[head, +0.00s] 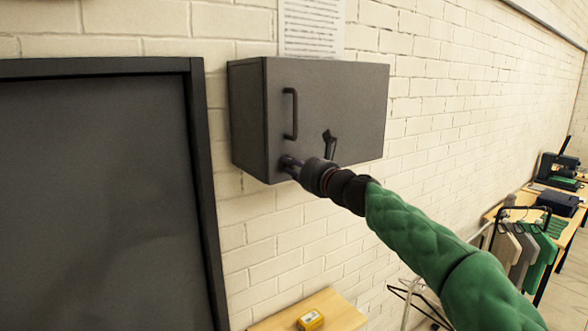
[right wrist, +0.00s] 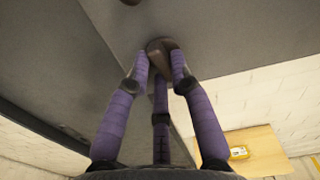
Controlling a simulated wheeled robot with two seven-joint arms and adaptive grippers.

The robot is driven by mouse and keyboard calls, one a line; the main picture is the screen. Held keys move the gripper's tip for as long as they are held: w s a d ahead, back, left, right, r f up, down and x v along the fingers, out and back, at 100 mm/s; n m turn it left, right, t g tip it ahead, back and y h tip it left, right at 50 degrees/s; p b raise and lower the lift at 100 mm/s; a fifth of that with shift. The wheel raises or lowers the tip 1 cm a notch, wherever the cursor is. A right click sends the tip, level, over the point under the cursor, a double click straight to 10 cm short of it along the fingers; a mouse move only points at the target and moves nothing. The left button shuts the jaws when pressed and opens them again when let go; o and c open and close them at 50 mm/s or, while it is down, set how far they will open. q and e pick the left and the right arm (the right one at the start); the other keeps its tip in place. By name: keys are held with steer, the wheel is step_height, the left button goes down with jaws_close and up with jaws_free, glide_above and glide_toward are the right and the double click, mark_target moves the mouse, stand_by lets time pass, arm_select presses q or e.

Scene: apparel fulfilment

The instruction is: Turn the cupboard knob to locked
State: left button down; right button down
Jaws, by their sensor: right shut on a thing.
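The grey cupboard (head: 355,100) hangs on the wall, its door closed. A dark bar handle (head: 291,113) stands upright near the left side of the door. My right gripper (head: 291,163) reaches the lower left part of the door below the handle. In the right wrist view its purple fingers (right wrist: 160,72) are closed around the dark, brownish knob (right wrist: 158,44). The knob is mostly hidden by the gripper in the head view, and its lock position cannot be read. My left gripper is not in view.
A large black-framed dark panel (head: 203,190) stands left of the cupboard. A paper sheet (head: 312,28) is above it. Below is a wooden table (head: 342,312) with a yellow object (head: 311,320). A garment rack (head: 525,209) and benches stand far right.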

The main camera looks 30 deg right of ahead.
steer(key=n+b, duration=0.1)
steer(key=n, duration=0.3)
steer(key=shift+f+n+b, duration=0.15)
steer(key=shift+n+b, duration=0.15)
steer(key=shift+b, duration=0.1)
steer(key=shift+d+f+n+b, duration=0.1)
steer(key=shift+n+b, duration=1.2)
steer(key=shift+n, duration=1.35)
steer(key=shift+d+n+b, duration=0.1)
steer(key=shift+n+b, duration=1.15)
steer(key=shift+n, duration=1.4)
steer(key=c, duration=1.1)
jaws_free()
